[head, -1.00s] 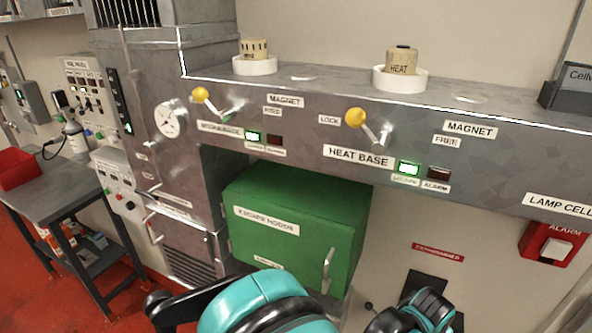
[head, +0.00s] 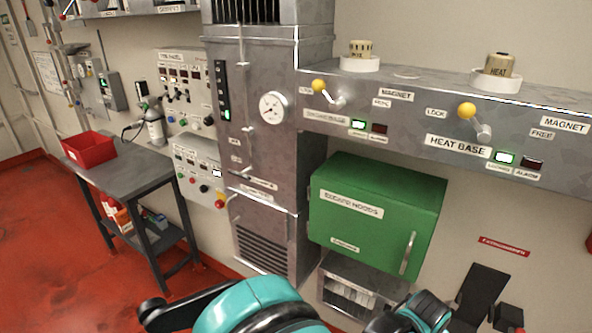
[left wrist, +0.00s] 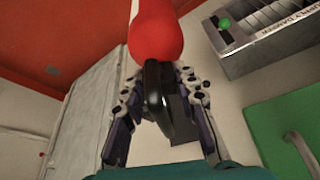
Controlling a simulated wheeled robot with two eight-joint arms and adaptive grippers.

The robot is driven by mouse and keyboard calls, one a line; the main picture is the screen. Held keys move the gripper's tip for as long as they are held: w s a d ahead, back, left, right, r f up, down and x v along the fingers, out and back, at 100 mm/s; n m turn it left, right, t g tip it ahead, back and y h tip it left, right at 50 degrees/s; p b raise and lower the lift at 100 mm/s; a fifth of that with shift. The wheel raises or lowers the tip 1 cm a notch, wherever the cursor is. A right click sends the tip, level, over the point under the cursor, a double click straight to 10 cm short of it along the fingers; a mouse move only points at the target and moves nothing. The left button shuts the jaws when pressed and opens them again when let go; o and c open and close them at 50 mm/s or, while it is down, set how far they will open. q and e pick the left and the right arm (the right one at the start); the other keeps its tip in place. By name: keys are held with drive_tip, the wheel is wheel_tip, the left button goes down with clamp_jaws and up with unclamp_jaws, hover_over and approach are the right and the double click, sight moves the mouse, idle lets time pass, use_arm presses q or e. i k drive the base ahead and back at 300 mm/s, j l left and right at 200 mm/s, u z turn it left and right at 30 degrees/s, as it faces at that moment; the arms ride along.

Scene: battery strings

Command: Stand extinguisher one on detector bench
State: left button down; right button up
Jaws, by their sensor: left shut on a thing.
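My left gripper (left wrist: 158,88) shows in the left wrist view and is shut around a black part of a red, rounded extinguisher (left wrist: 156,35). The extinguisher's far end runs out of the top of that view. Its number cannot be read, and it is hidden in the head view. No bench label reads "detector bench". A grey table (head: 128,172) stands at the left of the head view. A metal ledge (head: 425,92) at the right carries the detector-like units marked "HEAT" (head: 499,66) and another (head: 361,49). My right gripper is not in view.
A green cabinet (head: 375,205) hangs below the ledge. Red floor (head: 60,250) is clear at left.

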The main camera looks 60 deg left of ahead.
sight(121, 176)
drive_tip(key=u, duration=2.85)
drive_tip(key=i+u, duration=0.35)
drive_tip(key=i, duration=0.65)
drive_tip(key=i+l, duration=0.1)
drive_tip(key=i, duration=0.6)
drive_tip(key=i+l, duration=0.1)
drive_tip(key=i, duration=0.65)
